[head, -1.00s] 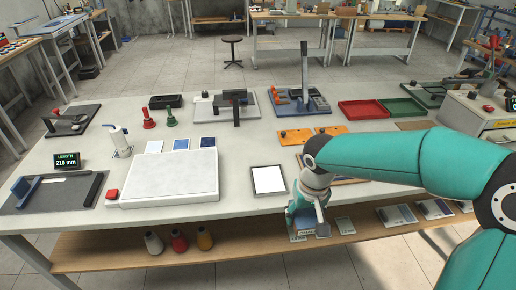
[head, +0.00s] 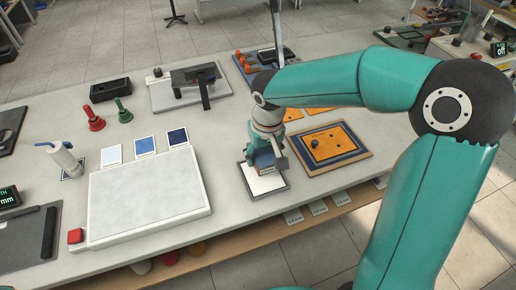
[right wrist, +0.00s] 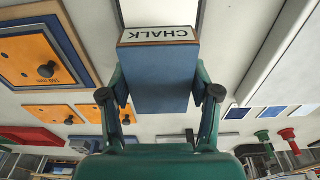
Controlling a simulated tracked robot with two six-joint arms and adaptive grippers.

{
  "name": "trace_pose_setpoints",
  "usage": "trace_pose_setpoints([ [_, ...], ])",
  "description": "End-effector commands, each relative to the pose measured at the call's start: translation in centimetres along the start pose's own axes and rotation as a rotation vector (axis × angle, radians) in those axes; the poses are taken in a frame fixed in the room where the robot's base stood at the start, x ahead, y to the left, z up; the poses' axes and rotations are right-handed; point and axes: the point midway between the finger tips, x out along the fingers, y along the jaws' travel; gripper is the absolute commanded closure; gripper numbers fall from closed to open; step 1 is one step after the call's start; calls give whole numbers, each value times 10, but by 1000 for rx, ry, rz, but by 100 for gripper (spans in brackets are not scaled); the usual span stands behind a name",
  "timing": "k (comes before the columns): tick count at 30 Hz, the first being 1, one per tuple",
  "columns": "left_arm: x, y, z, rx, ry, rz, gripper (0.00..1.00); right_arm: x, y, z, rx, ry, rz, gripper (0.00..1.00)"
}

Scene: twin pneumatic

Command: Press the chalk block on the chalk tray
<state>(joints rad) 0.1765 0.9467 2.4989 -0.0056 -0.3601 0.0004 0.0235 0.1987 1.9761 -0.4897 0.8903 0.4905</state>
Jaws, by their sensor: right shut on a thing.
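My right gripper (head: 267,156) is shut on the chalk block (right wrist: 160,82), a blue block with a white end label reading CHALK. The block is upright between the two fingers, label end away from the palm in the right wrist view. The chalk tray (head: 271,194), a small dark-framed tray with a white surface, lies under the gripper in the head view. Block and gripper cover much of the tray. I cannot tell whether the block touches the white surface. The tray also shows at the top of the right wrist view (right wrist: 160,10). My left gripper is out of view.
An orange-and-blue board (head: 322,146) is close on the right. The table's front edge is near the tray.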

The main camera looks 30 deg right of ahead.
Motion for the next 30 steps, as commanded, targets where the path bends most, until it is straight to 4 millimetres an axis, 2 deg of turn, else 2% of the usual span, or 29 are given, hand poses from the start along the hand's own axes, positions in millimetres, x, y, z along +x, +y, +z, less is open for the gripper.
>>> trace_pose_setpoints([
  [16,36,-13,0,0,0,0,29,51,-2,5,-4,0,0,76],
  [30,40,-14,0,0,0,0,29,54,-2,5,-4,0,0,76],
])
